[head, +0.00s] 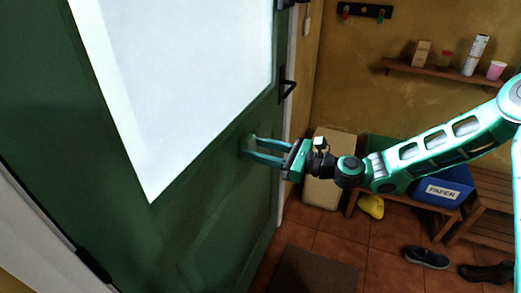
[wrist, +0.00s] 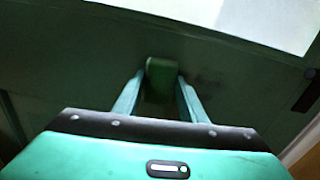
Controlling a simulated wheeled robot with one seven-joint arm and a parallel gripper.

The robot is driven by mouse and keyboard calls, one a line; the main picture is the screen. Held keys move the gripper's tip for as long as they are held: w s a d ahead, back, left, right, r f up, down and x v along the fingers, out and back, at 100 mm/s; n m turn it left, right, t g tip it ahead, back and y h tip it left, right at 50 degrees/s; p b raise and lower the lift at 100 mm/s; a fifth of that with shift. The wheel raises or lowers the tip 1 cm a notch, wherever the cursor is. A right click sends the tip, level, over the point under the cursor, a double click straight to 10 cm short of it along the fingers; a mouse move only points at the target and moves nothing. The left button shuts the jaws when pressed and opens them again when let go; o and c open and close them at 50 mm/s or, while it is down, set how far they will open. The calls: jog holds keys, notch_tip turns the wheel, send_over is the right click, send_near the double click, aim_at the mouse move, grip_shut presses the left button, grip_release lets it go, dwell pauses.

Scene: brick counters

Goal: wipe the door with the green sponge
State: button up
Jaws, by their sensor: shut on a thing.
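The dark green door (head: 215,195) has a large white pane in its upper part and a black handle (head: 287,84) near its right edge. My gripper (head: 250,147) reaches to the door just below the pane. Its fingers are shut on the green sponge (wrist: 161,73), which shows between the fingertips in the wrist view. The sponge is at or very close to the door's surface; I cannot tell whether it touches. In the head view the sponge is hard to make out against the door. A faint dark smudge (wrist: 208,78) shows on the door right of the sponge.
A beige case (head: 328,178) stands behind my gripper. A wooden bench with a blue paper box (head: 443,188) is at the right. Shoes (head: 427,258) and a dark mat (head: 312,272) lie on the tiled floor.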

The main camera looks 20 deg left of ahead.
jog(key=shift+r, duration=0.4)
jog(key=shift+w+d, duration=0.15)
jog(key=shift+w, duration=2.15)
jog(key=shift+w+d, duration=0.15)
jog(key=shift+w, duration=2.15)
jog(key=shift+w+d, duration=0.15)
jog(key=shift+w, duration=2.15)
jog(key=d, duration=0.6)
jog(key=shift+s, duration=0.2)
jog(key=shift+d, duration=0.1)
jog(key=d, duration=0.2)
jog(key=shift+s+d, duration=0.15)
jog(key=shift+d, duration=0.25)
